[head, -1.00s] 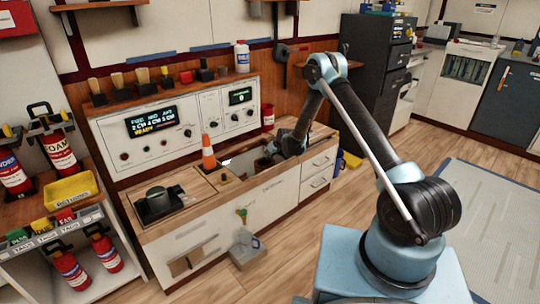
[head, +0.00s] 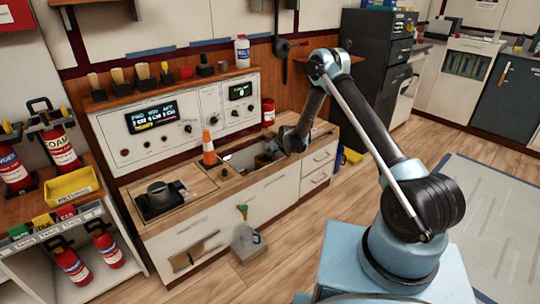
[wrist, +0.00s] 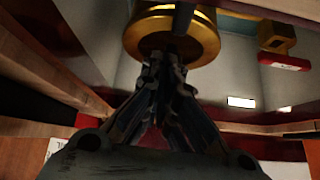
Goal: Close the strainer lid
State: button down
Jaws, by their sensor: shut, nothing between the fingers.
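A round brass-coloured fitting (wrist: 196,38), probably the strainer, is at the top middle of the wrist view. It stands inside a recess in the wooden counter (head: 218,190). Whether its lid is open or shut is not clear. My gripper (wrist: 172,52) is shut and empty, with its fingertips in front of the fitting's lower edge; I cannot tell whether they touch it. In the head view my gripper (head: 270,156) is low in the recess at the right part of the counter, and the fitting is mostly hidden behind it.
Wooden edges (wrist: 50,62) of the recess flank my gripper closely. An orange cone (head: 208,148) stands on the counter left of the recess. A black unit with a round grey top (head: 160,196) is further left. A control panel (head: 180,120) rises behind.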

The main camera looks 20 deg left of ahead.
jog(key=v, duration=1.1)
jog(key=a+r+n, duration=0.2)
jog(key=a+r, duration=0.1)
jog(key=a, duration=0.1)
send_over(265, 155)
jog(key=shift+t, duration=0.4)
jog(key=f, duration=0.7)
jog(key=shift+s, duration=0.25)
jog(key=f, duration=0.3)
jog(key=shift+d, duration=0.2)
jog(key=shift+f, duration=0.45)
jog(key=shift+f, duration=0.1)
jog(key=shift+s+d+f, duration=0.2)
jog(key=shift+d+f, duration=0.15)
jog(key=shift+f, duration=0.25)
